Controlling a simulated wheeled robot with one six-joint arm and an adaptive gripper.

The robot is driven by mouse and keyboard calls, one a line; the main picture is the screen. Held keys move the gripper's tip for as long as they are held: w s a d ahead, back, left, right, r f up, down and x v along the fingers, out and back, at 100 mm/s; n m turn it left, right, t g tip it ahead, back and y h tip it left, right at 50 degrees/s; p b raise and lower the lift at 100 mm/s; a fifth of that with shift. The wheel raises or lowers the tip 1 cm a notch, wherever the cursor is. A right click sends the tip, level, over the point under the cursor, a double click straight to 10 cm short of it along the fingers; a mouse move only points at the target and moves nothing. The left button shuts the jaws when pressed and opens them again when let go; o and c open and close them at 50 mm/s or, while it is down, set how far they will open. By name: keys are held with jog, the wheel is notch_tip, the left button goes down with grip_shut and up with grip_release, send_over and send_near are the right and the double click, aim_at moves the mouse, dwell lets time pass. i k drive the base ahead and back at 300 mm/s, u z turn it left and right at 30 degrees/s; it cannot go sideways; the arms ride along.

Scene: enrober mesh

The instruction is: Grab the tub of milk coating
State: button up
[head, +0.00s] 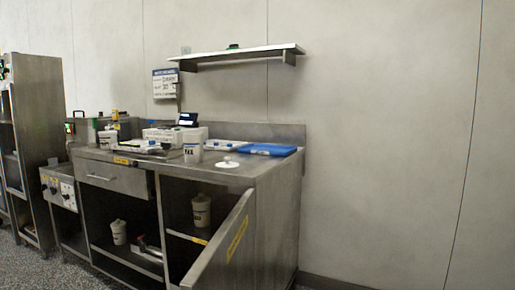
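Several pale tubs show in the head view, and I cannot read which one is the milk coating. One tub (193,153) stands upright on the steel counter with dark marks on its side. Another pale tub (106,141) stands further left on the counter. A lidded tub (201,211) stands on a shelf inside the right cabinet bay, behind an open door. A similar lidded tub (119,232) stands in the left open bay below the drawer. My gripper is not in view.
The steel counter (262,171) also bears a white scale-like box (163,136), a blue tray (268,150) and a white round lid (227,165). The open cabinet door (222,252) juts forward. A wall shelf (238,55) hangs above. A tall rack (40,110) stands left.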

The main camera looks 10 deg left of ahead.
aim_at(193, 141)
jog(key=z, duration=1)
jog(key=i, duration=2)
jog(key=u, duration=3.15)
